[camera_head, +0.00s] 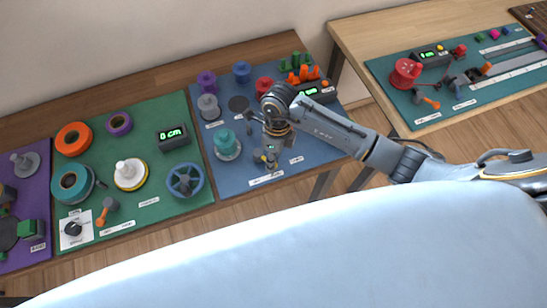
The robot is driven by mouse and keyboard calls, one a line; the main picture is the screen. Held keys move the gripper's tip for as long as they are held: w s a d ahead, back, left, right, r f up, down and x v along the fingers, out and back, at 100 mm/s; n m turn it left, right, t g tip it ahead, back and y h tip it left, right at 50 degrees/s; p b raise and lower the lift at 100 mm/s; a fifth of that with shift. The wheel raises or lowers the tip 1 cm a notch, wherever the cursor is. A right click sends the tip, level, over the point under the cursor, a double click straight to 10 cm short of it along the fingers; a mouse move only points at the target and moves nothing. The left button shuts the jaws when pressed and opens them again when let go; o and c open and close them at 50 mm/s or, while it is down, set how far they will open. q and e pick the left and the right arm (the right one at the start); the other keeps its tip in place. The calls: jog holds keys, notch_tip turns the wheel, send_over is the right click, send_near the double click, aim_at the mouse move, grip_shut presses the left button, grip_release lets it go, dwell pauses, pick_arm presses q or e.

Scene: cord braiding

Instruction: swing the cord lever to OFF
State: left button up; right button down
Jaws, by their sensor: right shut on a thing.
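My right gripper (264,153) reaches in from the right, pointing down over the front part of the blue mat (315,150). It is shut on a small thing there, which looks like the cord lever. The fingers and wrist hide most of it, so its angle and its end position cannot be told. A little grey and yellow shows at the fingertips. White labels lie close by, one in front (266,179) and one to the right (296,160); their text is too small to read. My left gripper is not in view.
A teal spool (227,146) stands just left of the gripper. Purple, blue and red spools, orange pegs (303,74) and a lit display stand behind. A green mat (150,211) with spools and a handwheel (185,181) lies left. Another table stands right.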

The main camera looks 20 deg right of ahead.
jog(key=m, duration=0.1)
jog(key=a+m, duration=0.1)
jog(key=shift+s+m, duration=0.3)
jog(key=shift+m, duration=0.1)
jog(key=a+m, duration=0.1)
jog(key=m+t, duration=0.1)
jog(key=m, duration=0.1)
jog(key=shift+s+a+m+y, duration=0.2)
jog(key=shift+a+m+y, duration=0.1)
jog(key=shift+a, duration=0.1)
jog(key=m, duration=0.1)
jog(key=a+m, duration=0.1)
jog(key=m, duration=0.1)
jog(key=shift+w+a+t+p, duration=0.1)
jog(key=shift+a+t+p, duration=0.2)
jog(key=shift+w+a+m+t, duration=0.15)
jog(key=shift+a+m, duration=0.15)
jog(key=shift+m, duration=0.4)
jog(key=shift+w+a+m+t, duration=0.15)
jog(key=shift+a+m, duration=0.1)
jog(key=shift+m, duration=0.45)
jog(key=c, duration=1.1)
grip_release()
jog(key=shift+c, duration=0.2)
notch_tip(320, 180, up, 12)
jog(key=d, duration=0.2)
jog(key=shift+s+d, duration=0.15)
jog(key=shift+s, duration=0.1)
jog(key=shift+f, duration=0.1)
